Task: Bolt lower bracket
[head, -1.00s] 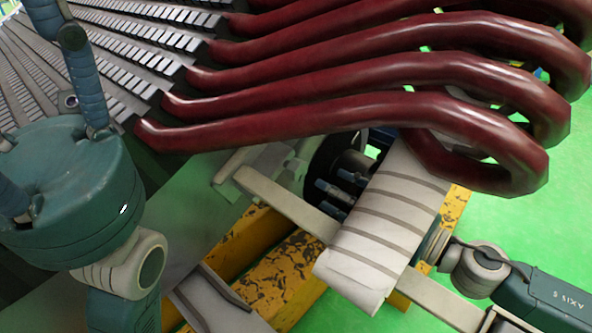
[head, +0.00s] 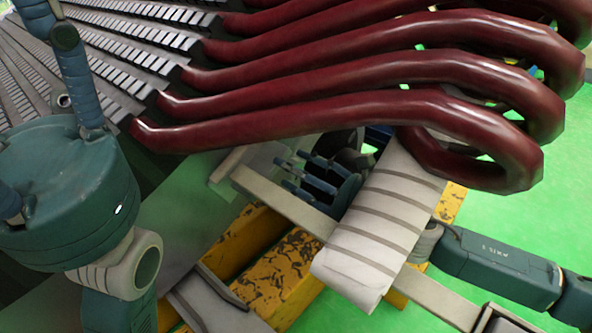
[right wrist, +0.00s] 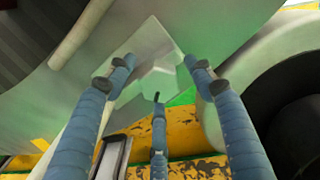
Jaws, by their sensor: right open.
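My right gripper (head: 288,174) reaches left beneath the red coils, its blue fingers spread and empty. In the right wrist view its three fingers (right wrist: 159,75) stand apart around a pale grey angular plate (right wrist: 147,50), perhaps the lower bracket; contact cannot be told. The plate's edge shows left of the fingers in the head view (head: 225,176). No bolt can be made out. My left gripper (head: 70,190) is at the left edge, a teal palm with blue fingers running upward; their tips are out of frame.
Thick red coils (head: 330,105) overhang my right gripper from the slotted stator (head: 110,60). A pale banded block (head: 375,230) and a grey bar (head: 285,205) lie close in front of it. Yellow worn beams (head: 275,280) run below. Green floor is clear at the right.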

